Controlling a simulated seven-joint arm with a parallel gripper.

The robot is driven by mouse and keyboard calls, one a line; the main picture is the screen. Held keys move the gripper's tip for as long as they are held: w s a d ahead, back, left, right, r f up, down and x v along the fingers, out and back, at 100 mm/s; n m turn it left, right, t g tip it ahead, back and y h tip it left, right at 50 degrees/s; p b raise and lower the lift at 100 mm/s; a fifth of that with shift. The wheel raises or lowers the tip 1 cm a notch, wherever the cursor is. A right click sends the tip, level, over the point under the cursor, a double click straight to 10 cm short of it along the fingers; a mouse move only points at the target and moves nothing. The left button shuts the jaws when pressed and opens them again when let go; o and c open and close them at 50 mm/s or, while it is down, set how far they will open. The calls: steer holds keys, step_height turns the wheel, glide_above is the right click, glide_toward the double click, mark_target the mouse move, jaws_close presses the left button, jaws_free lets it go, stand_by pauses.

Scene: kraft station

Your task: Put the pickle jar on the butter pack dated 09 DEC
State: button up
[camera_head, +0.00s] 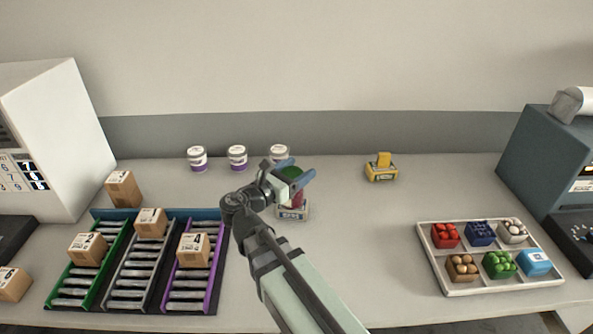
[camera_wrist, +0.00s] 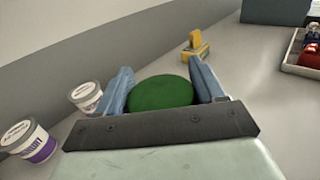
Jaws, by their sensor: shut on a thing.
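My gripper (camera_head: 297,174) is shut on a jar with a green lid (camera_head: 291,172), taken as the pickle jar; the lid also shows between the blue fingers in the wrist view (camera_wrist: 161,92). The reddish jar body (camera_head: 298,199) shows below the fingers, upright or nearly so. A pale pack with a dark-printed label (camera_head: 292,214) lies directly under the jar, partly hidden by it and my arm. Its print is too small to read as a date. I cannot tell whether the jar touches the pack.
Several white-and-purple tubs (camera_head: 237,157) stand at the back. A yellow object (camera_head: 381,171) stands right of centre. A sectioned tray (camera_head: 432,264) of small goods is at right. Roller lanes (camera_head: 134,282) with cartons (camera_head: 88,249) are at left. The counter between pack and tray is clear.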

steer(key=o, duration=1.4)
steer(key=shift+f, duration=0.15)
steer(key=shift+o, duration=0.2)
steer(key=v, duration=1.2)
steer(key=shift+r, duration=0.2)
